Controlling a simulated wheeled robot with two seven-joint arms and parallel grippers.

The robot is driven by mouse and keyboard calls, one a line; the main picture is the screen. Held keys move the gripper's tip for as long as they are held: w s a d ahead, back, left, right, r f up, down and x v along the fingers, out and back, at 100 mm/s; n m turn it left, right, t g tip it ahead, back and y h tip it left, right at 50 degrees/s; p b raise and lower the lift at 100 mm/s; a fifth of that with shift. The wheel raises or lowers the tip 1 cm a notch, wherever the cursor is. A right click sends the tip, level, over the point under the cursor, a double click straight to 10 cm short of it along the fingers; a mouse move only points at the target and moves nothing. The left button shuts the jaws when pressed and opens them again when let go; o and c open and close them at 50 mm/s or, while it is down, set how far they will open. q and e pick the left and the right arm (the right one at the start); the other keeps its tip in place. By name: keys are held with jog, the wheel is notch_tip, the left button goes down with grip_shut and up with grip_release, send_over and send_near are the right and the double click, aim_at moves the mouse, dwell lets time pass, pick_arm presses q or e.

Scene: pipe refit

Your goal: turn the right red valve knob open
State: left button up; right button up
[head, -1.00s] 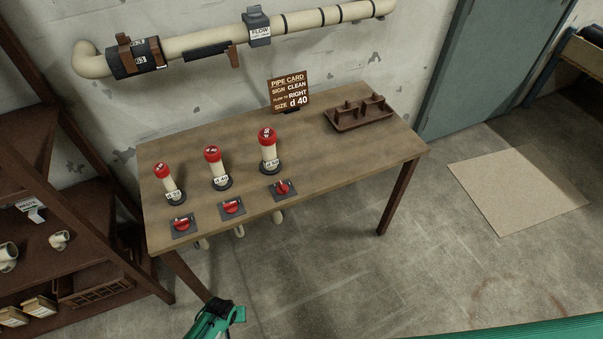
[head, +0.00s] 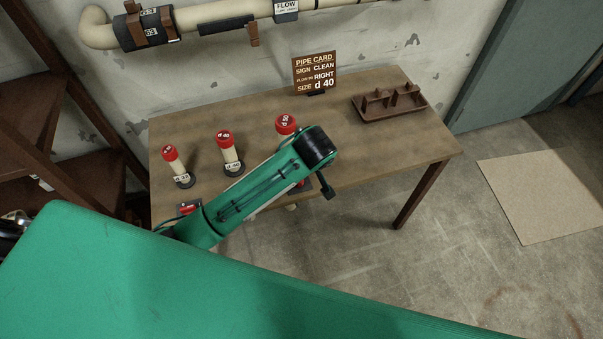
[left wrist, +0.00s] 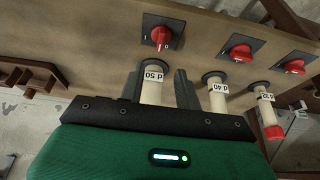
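The right red valve knob (left wrist: 161,37) sits on a dark plate with I and O marks on the table. In the head view it is almost wholly hidden behind my left arm. In the left wrist view, my left gripper (left wrist: 158,80) has its two dark fingers apart and points toward this knob, without touching it. The pale d 50 pipe stub (left wrist: 151,92) shows between the fingers; I cannot tell its depth relative to them. In the head view the stub's red cap (head: 286,124) stands beside my arm. My right gripper is not in view.
The d 40 (head: 228,152) and leftmost (head: 175,165) capped stubs stand left of my arm. The middle knob (left wrist: 241,53) and left knob (left wrist: 294,67) lie alongside. A pipe card (head: 315,74) and brown tray (head: 390,101) stand farther back.

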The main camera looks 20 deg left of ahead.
pick_arm(q)
jog(key=p+x, duration=0.1)
jog(key=x, duration=1.1)
jog(key=shift+f, duration=0.1)
jog(key=shift+c, duration=0.4)
grip_shut()
